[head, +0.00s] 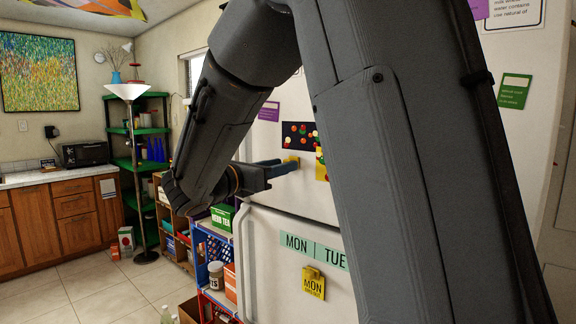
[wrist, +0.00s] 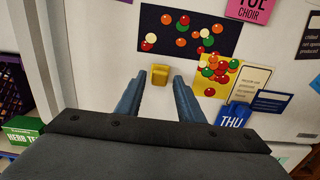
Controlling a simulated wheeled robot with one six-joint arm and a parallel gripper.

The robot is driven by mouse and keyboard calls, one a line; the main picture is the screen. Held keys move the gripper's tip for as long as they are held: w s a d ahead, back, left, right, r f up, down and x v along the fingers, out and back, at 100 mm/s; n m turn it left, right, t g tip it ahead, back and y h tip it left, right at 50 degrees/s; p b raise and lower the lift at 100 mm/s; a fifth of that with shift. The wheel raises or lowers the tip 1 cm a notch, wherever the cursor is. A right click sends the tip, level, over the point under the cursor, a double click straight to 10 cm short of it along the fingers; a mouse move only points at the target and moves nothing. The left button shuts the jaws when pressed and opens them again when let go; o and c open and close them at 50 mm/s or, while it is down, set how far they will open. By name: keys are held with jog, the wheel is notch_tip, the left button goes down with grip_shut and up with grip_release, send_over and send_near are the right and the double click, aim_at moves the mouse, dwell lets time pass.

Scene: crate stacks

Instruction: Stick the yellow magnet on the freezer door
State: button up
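The small yellow magnet (wrist: 160,74) is against the white freezer door (wrist: 105,62), below a dark picture of colored balls. My gripper (wrist: 160,77) is open, with its two blue fingers pointing at the door. The magnet sits between the fingertips, with a visible gap on each side. In the head view, my gripper (head: 290,165) reaches the upper door (head: 305,203) from the left, and the magnet (head: 292,160) shows at its tips. My arm hides much of the door there.
A ball-patterned yellow card (wrist: 213,75) and a blue THU card (wrist: 233,116) are right of my fingers. Shelves with boxes and a jar (head: 216,274) stand left of the fridge.

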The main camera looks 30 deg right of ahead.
jog(key=shift+w+d, duration=0.2)
jog(key=shift+d, duration=0.25)
jog(key=shift+c, duration=0.4)
jog(key=c, duration=0.6)
jog(key=shift+p+v, duration=0.6)
jog(key=shift+v, duration=1.95)
jog(key=shift+c, duration=0.2)
